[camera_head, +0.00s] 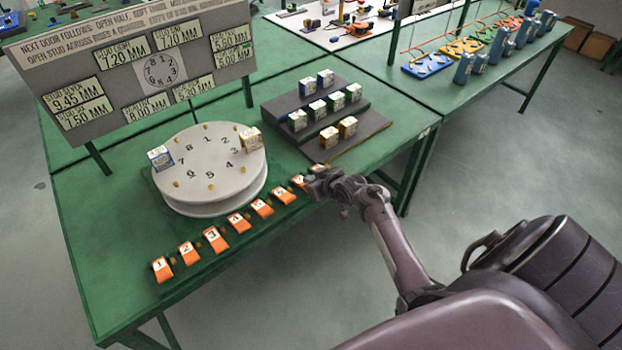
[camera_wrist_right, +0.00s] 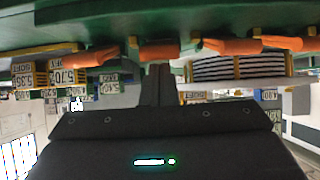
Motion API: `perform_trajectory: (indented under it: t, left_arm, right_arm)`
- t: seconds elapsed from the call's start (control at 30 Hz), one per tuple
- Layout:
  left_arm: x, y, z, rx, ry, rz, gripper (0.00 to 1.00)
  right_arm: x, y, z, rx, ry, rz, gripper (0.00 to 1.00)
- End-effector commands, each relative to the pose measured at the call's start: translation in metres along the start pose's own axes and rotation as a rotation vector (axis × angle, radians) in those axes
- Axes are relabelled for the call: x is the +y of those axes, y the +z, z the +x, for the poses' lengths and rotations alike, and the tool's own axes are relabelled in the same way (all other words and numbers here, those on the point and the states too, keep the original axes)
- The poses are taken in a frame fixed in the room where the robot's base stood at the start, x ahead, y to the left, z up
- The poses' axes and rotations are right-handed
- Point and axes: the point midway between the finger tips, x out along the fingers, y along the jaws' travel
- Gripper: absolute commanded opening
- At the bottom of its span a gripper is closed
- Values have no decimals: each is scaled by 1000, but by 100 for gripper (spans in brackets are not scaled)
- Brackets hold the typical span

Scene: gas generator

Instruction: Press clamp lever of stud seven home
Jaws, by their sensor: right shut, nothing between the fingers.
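A row of orange clamp levers with white number tags runs along the table's front edge, from lever one (camera_head: 162,269) at the lower left. The lever that seems to be seven (camera_head: 298,182) is near the right end, just left of my right gripper (camera_head: 322,184). Another lever beyond it is mostly hidden by the gripper. My right gripper is shut and empty at the row. In the right wrist view its closed fingers (camera_wrist_right: 157,86) point at an orange lever (camera_wrist_right: 159,49); I cannot tell whether they touch it. My left gripper is out of view.
A round white numbered dial (camera_head: 210,170) stands behind the levers, with two small blocks on its rim. A dark stepped rack (camera_head: 365,128) with several blocks stands behind the gripper. A sign board (camera_head: 130,65) stands at the back left. The floor in front is clear.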

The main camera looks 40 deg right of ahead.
Motion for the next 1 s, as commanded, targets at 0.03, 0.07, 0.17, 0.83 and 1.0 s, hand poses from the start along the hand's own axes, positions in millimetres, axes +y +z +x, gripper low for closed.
perform_trajectory:
  t: [0.03, 0.07, 0.17, 0.83, 1.0]
  left_arm:
    - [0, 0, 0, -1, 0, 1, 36]
    - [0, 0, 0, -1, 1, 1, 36]
    - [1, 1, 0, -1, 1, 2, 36]
    - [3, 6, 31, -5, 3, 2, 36]
    - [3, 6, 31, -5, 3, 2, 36]
  right_arm:
    - [0, 1, 0, 0, 0, 0, 0]
    - [0, 1, 0, 0, 0, 0, 0]
    - [0, 1, 0, 0, 0, 0, 0]
    - [0, 38, 6, 129, -1, 2, 0]
    - [-1, 40, 6, 124, -2, 3, 0]
